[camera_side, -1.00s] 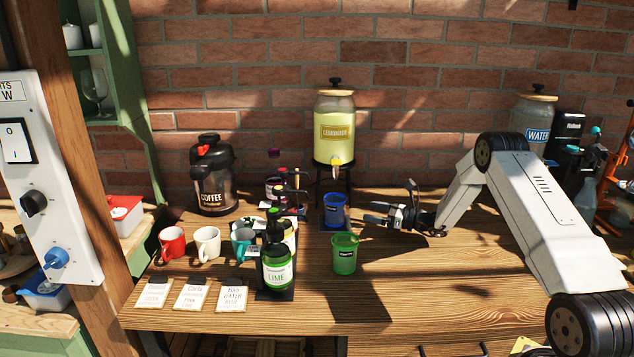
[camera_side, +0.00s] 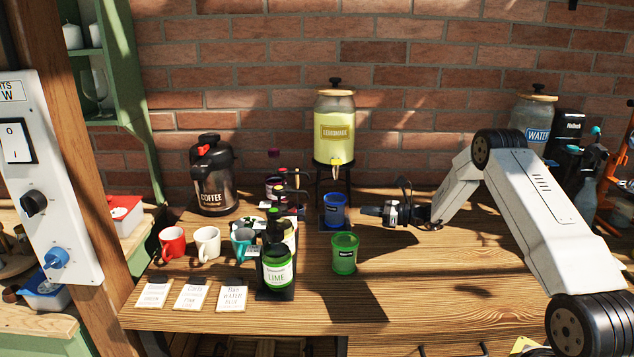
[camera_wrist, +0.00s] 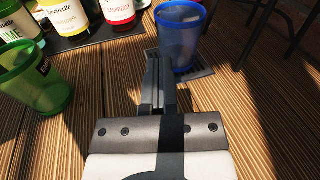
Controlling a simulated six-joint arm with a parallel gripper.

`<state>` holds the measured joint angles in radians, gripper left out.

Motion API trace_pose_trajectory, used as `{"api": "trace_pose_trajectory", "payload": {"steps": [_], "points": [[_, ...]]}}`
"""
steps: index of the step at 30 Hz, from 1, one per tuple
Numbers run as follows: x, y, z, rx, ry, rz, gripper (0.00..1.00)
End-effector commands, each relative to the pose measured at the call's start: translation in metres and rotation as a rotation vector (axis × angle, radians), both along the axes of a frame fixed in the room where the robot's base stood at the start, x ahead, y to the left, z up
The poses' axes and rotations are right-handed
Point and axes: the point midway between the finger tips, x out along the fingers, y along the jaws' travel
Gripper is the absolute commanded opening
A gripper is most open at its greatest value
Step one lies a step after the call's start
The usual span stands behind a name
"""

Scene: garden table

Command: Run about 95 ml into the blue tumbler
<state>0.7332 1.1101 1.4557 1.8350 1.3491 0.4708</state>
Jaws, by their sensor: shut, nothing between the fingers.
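The blue tumbler (camera_side: 334,212) stands upright beneath the tap (camera_side: 336,164) of the lemonade dispenser (camera_side: 334,118), on a dark drip grate (camera_wrist: 203,71). In the wrist view the blue tumbler (camera_wrist: 181,35) is just beyond my fingertips, and no liquid can be made out in it. My gripper (camera_side: 364,211) is shut and empty, level with the table, just right of the tumbler. In the wrist view the closed fingers (camera_wrist: 158,62) point at the tumbler's lower part; whether they touch it I cannot tell. No stream shows from the tap.
A green tumbler (camera_side: 344,254) stands in front of the blue one. A lime bottle (camera_side: 277,265) and other syrup bottles are to the left, with mugs (camera_side: 207,243), a coffee pot (camera_side: 212,176) and cards (camera_side: 192,295). A water dispenser (camera_side: 535,120) is at the back right. The front right table is clear.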

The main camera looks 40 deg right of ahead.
Motion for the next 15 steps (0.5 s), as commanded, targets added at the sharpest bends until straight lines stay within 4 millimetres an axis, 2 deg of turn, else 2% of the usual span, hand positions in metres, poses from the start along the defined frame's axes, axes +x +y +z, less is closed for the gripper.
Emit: {"api": "trace_pose_trajectory", "payload": {"steps": [9,15], "points": [[0.016,0.055,0.023,-0.330,-0.010,0.328,0.00],[0.020,0.083,0.036,-0.580,-0.029,0.546,0.00]]}}
